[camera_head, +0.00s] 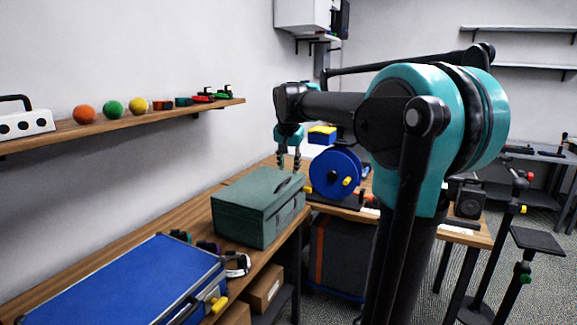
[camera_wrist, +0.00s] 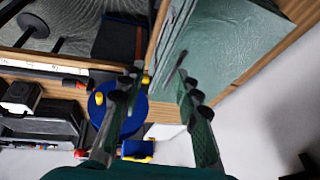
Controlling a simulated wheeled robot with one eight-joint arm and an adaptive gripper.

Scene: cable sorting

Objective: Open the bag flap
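The bag (camera_head: 262,200) is a dark green, box-shaped case with a lid-like flap on top. It stands on the wooden bench, and its flap lies closed. A small dark handle or strap (camera_head: 288,183) shows on its top near the right end. My gripper (camera_head: 289,165) points down at the bag's far edge, its two fingers apart and empty. In the wrist view, my gripper (camera_wrist: 159,72) is open, with the green bag top (camera_wrist: 240,38) beyond and right of the fingertips. Whether a fingertip touches the bag, I cannot tell.
A blue case (camera_head: 125,285) lies at the near left of the bench. A blue cable reel (camera_head: 335,173) stands just right of the bag. A wall shelf (camera_head: 75,130) with coloured balls runs above the bench at left. My arm hides part of the right side.

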